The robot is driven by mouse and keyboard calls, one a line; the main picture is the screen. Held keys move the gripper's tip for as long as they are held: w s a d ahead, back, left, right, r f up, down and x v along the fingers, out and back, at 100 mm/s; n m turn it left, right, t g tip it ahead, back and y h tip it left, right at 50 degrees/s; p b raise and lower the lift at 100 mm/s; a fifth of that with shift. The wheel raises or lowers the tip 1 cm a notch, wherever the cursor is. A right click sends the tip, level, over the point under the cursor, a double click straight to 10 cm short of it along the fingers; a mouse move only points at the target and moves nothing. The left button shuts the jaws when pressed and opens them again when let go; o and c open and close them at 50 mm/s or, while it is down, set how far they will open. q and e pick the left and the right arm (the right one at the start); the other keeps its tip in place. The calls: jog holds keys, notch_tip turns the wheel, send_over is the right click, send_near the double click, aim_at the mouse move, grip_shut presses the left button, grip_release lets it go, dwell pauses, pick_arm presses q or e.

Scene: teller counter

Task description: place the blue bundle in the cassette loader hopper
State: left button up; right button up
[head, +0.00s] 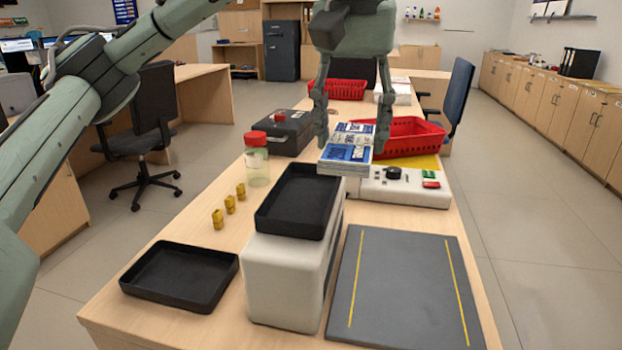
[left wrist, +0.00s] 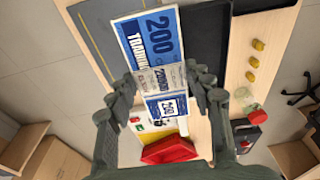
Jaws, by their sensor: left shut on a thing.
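My left gripper (head: 351,146) hangs over the counter with its fingers on both sides of the blue bundle (head: 345,154), a stack of blue and white notes with a pale band. It is shut on the bundle. The left wrist view shows the bundle (left wrist: 150,38) between the fingers, with a "200" print. The bundle is above the counter, behind a black open tray (head: 298,200) on a white box (head: 287,275); this looks like the loader hopper. The tray looks empty. A white unit (head: 405,187) with a knob and buttons is beside and below the bundle. My right gripper is not in view.
A second black tray (head: 180,276) lies at the front left. Several yellow blocks (head: 230,204) and a red-lidded jar (head: 257,160) stand left of the box. A grey mat (head: 405,290) covers the front right. Red baskets (head: 408,137) and a dark cash box (head: 283,132) are farther back.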

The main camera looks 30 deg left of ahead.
pick_arm(q)
jog(key=w+a+f, duration=0.1)
jog(key=a+f, duration=0.1)
jog(key=a, duration=0.1)
jog(key=w+a+f, duration=0.1)
jog(key=a+f, duration=0.1)
jog(key=a, duration=0.1)
jog(key=w+a+f, duration=0.1)
jog(key=a, duration=0.2)
jog(key=shift+w+f, duration=0.15)
jog(key=shift+f, duration=0.45)
jog(key=shift+w+f, duration=0.1)
jog(key=shift+f, duration=1.75)
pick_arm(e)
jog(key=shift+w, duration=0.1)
pick_arm(q)
jog(key=shift+f, duration=0.1)
jog(key=shift+f, duration=0.5)
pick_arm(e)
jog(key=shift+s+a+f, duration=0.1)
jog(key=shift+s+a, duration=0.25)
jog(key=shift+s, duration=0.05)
pick_arm(q)
jog(key=o, duration=1.3)
jog(key=shift+o, duration=0.2)
